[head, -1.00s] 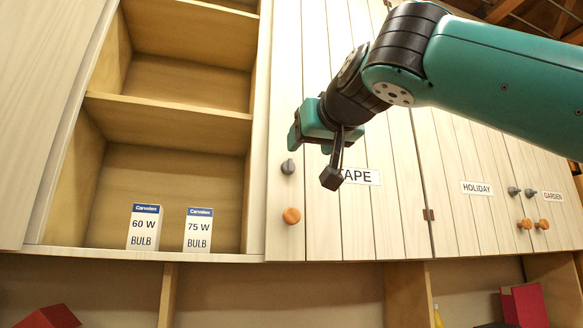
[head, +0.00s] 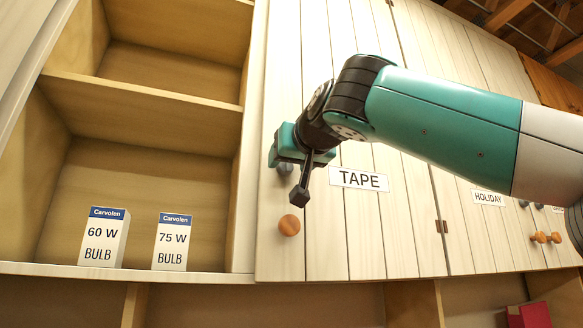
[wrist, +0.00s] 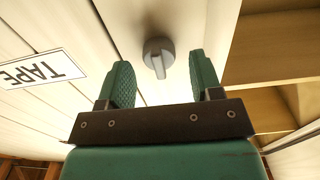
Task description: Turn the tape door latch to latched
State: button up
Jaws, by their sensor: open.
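The TAPE door (head: 318,215) is a pale plank door and looks shut, with a TAPE label (head: 359,179) and a round wooden knob (head: 289,225). Its latch is a small grey turn knob, partly hidden behind my gripper in the head view (head: 285,169). In the wrist view the grey latch (wrist: 158,57) shows whole, with a raised grip bar pointing roughly down the picture. My gripper (wrist: 163,78) is open and empty. Its two green fingers stand apart on either side of the latch, with the latch ahead of the fingertips and no contact visible.
An open shelf (head: 140,128) left of the door holds a 60 W bulb box (head: 103,238) and a 75 W bulb box (head: 172,243). The HOLIDAY door (head: 470,215) is to the right. A red object (head: 530,315) sits in the lower cubby.

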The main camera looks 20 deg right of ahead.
jog(key=shift+w, duration=0.65)
jog(key=c, duration=0.9)
